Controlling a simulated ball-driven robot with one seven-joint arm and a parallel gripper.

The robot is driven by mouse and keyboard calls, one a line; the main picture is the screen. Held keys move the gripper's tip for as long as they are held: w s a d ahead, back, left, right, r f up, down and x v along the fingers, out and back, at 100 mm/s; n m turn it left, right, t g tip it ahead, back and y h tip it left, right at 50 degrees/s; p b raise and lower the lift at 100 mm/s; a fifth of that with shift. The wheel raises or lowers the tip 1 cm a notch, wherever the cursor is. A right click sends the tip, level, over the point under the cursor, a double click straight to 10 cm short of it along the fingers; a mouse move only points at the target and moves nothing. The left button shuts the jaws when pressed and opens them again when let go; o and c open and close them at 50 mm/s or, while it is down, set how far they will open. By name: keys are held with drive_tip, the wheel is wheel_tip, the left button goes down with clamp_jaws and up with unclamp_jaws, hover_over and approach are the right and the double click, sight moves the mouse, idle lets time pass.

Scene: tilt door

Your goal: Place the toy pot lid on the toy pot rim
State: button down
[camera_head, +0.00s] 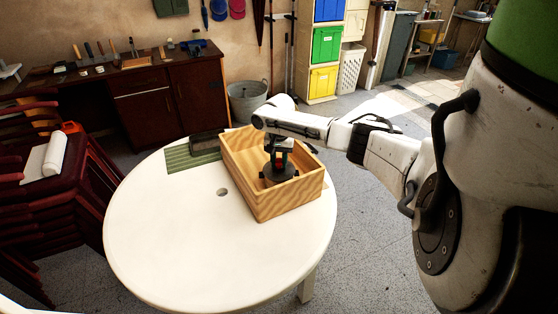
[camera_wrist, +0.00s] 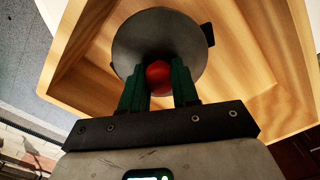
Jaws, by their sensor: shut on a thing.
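The toy pot lid (camera_wrist: 150,35) is a grey disc with a red knob (camera_wrist: 158,76). My gripper (camera_wrist: 158,86) is shut on the knob, with one green finger on each side; it also shows in the head view (camera_head: 279,158). The dark toy pot (camera_head: 278,179) stands inside a wooden box. In the wrist view a dark pot handle (camera_wrist: 209,34) juts out past the lid's edge, so the lid is over the pot and hides most of it. I cannot tell whether the lid touches the rim.
The wooden box (camera_head: 247,190) has raised walls around the pot and my gripper. It stands on a round white table (camera_head: 160,235), beside a green striped mat (camera_head: 190,157) and a dark object (camera_head: 209,144). The table's front left is clear.

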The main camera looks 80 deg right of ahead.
sight(279, 159)
drive_tip(key=shift+f, duration=0.4)
drive_tip(key=shift+c, duration=2.2)
unclamp_jaws()
drive_tip(key=shift+r, duration=0.1)
wheel_tip(279, 159, up, 11)
drive_tip(key=shift+f, duration=0.15)
